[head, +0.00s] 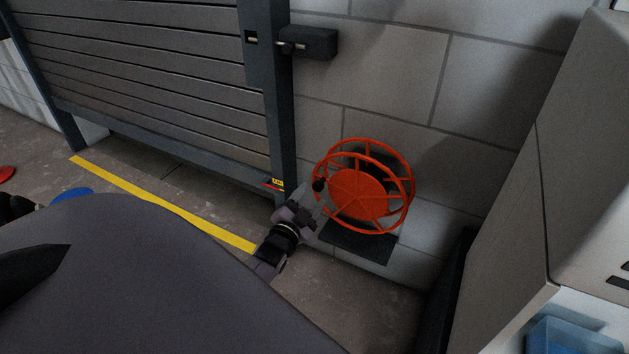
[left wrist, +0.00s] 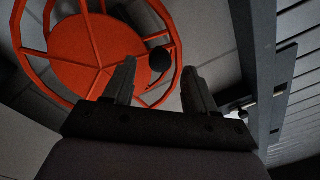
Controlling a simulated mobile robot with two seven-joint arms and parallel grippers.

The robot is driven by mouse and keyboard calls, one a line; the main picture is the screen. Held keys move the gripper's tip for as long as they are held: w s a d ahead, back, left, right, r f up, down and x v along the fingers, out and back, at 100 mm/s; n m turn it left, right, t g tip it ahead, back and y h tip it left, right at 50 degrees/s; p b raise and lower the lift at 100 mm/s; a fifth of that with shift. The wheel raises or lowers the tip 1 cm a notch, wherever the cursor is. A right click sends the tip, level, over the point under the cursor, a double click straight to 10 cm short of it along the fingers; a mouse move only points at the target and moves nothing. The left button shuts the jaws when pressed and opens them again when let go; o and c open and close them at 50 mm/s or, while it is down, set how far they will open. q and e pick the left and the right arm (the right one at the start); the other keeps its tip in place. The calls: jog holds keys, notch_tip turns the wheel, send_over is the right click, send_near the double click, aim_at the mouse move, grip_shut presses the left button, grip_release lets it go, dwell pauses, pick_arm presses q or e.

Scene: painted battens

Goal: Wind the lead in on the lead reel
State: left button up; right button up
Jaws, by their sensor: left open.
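The orange lead reel (head: 356,190) is mounted low on the block wall, with spoked rims around a solid orange disc. It also fills the upper left of the left wrist view (left wrist: 90,52). A round black crank knob (head: 319,184) stands out at the reel's left side. In the left wrist view the knob (left wrist: 160,59) shows between and just beyond the fingertips. My left gripper (head: 312,200) is open beside the knob, its fingers either side of it in the wrist view; contact cannot be told. The lead itself cannot be made out. My right gripper is not in view.
A grey slatted shutter door (head: 150,70) with a dark post (head: 268,90) and latch box (head: 308,43) stands left of the reel. A large pale cabinet (head: 560,150) stands at right, with a blue bin (head: 575,335) below. Yellow tape (head: 160,203) crosses the floor.

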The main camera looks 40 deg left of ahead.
pick_arm(q)
jog(key=v, duration=0.2)
jog(key=shift+s, duration=0.3)
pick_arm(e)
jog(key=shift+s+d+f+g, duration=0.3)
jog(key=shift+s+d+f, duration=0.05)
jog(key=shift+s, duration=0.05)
pick_arm(q)
jog(key=shift+d, duration=0.15)
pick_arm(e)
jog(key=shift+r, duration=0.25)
